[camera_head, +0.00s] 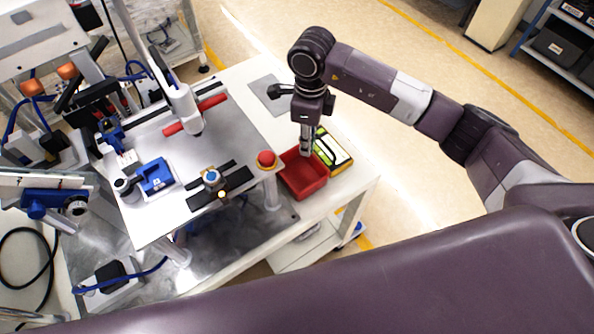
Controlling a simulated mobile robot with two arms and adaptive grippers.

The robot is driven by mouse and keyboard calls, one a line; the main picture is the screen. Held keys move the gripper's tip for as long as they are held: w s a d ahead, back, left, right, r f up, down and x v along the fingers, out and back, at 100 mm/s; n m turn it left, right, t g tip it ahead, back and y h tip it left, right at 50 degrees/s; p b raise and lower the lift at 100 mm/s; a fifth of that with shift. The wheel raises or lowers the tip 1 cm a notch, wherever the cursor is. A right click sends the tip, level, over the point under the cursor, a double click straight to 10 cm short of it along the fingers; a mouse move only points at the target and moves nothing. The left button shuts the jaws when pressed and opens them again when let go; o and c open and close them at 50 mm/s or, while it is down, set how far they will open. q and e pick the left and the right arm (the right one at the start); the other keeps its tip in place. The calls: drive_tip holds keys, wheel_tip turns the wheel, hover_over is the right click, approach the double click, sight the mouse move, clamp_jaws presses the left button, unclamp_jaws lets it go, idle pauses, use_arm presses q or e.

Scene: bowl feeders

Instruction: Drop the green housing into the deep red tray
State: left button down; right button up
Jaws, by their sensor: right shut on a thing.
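The deep red tray (303,188) stands at the right end of the pale table, open side up. My right gripper (305,151) points down over the tray's back part, its fingers closed together on a small thing. I take this to be the green housing, but it is too small and too hidden to make out clearly. I cannot tell how far the fingertips are above the tray's floor. My left gripper is not in view.
A yellow-green container (343,166) with dark contents stands close beside the red tray on its right. A red button on a post (266,160) stands just left of the tray. Machine parts, including a blue block (155,177), fill the table's left.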

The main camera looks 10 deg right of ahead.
wheel_tip(320, 180, down, 6)
drive_tip(key=shift+r+b, duration=0.2)
drive_tip(key=shift+b, duration=1)
drive_tip(key=o, duration=1.1)
drive_tip(key=shift+c, duration=0.2)
wheel_tip(320, 180, up, 12)
drive_tip(key=shift+r, duration=0.1)
